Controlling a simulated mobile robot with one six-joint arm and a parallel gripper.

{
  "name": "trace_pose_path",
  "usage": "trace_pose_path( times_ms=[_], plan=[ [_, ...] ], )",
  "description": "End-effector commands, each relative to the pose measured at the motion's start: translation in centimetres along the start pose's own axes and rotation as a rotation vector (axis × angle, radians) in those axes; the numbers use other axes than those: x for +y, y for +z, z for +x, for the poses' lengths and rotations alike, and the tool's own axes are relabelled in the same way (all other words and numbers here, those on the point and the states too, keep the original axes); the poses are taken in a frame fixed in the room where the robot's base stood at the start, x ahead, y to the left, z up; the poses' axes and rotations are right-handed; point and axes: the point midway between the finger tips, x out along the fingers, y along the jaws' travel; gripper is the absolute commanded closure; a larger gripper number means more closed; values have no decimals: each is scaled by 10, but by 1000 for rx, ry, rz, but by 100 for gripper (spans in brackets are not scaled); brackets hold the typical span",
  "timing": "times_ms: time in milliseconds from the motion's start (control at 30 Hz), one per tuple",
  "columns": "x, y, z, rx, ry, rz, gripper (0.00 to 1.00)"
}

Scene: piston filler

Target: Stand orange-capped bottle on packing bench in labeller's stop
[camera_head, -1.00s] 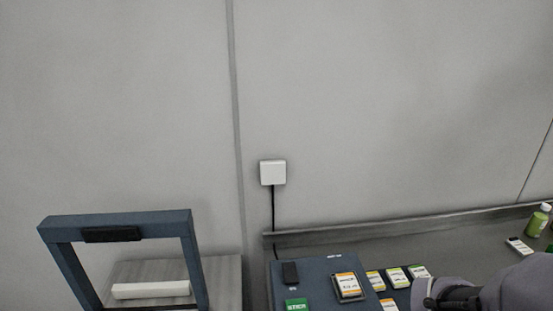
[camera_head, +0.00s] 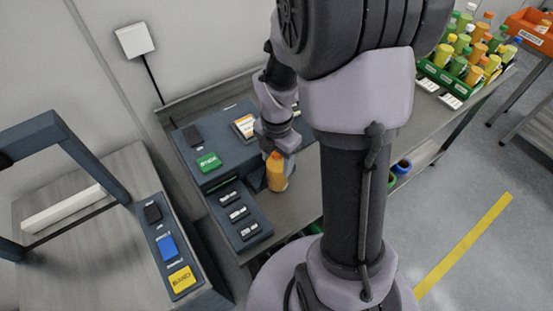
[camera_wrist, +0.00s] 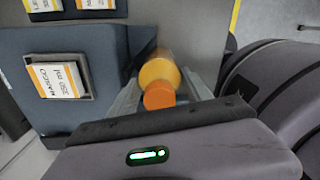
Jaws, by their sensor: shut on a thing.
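The orange-capped bottle (camera_head: 277,175), with orange contents, is upright beside the right side of the blue labeller (camera_head: 222,147). My gripper (camera_head: 278,157) is shut on it near the top. In the wrist view the orange cap (camera_wrist: 159,96) and yellow-orange shoulder sit between the two fingers of my gripper (camera_wrist: 165,88). The bottle's base is hidden there, and I cannot tell whether it touches the bench top. The labeller carries a green button (camera_head: 208,162) and a label card in a holder (camera_wrist: 58,80). I cannot clearly make out its stop.
A low panel with several dark labelled keys (camera_head: 237,213) stands in front of the labeller. A green crate (camera_head: 455,85) of several bottles is at the bench's far right. At left is a machine with a blue frame (camera_head: 75,150) and a yellow button (camera_head: 181,281).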

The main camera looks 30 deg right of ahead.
Motion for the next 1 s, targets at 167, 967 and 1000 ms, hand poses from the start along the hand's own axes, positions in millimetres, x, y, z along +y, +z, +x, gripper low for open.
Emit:
trace_pose_path(
  times_ms=[167,967,1000],
  plan=[
    [0,0,2,0,-1,0,25],
    [0,0,-111,-1,2,0,21],
    [0,0,-116,-1,1,0,21]
  ],
)
